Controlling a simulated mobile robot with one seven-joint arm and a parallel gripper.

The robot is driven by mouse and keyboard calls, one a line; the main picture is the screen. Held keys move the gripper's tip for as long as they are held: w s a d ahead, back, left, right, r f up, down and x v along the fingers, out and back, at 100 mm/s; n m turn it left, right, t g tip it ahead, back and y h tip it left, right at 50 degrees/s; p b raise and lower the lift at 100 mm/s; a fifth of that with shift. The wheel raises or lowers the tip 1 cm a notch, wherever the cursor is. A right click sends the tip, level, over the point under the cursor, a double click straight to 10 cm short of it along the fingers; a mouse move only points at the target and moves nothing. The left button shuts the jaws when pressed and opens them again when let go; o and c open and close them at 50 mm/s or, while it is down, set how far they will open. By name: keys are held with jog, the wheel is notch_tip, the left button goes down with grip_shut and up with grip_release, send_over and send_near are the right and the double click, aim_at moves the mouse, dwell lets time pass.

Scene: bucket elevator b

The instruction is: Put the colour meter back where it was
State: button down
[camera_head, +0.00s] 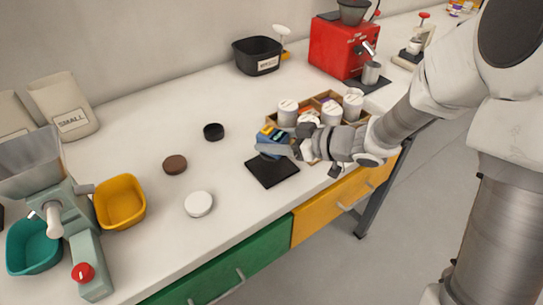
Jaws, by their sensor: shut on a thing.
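The colour meter (268,134), a small blue and yellow device with a dark face, is at the far edge of a flat black pad (273,175). My gripper (280,148) reaches in from the right and is shut on the meter. The fingers and wrist hide part of the meter. I cannot tell whether the meter touches the pad or is held just above it.
A wooden tray (268,122) with several white-lidded jars stands right behind my gripper. A white disc (198,204), a brown disc (175,164) and a black disc (213,131) lie left. A yellow bin (119,202) stands further left. The counter between is clear.

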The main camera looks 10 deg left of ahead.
jog(key=shift+a+f+b, duration=0.15)
jog(key=shift+f+b, duration=0.6)
jog(key=shift+f, duration=1.3)
jog(key=shift+f, duration=0.2)
jog(key=shift+c, duration=0.8)
grip_release()
jog(key=shift+r, duration=0.25)
jog(key=p+v, duration=0.2)
jog(key=v, duration=1)
jog(key=shift+p, duration=0.3)
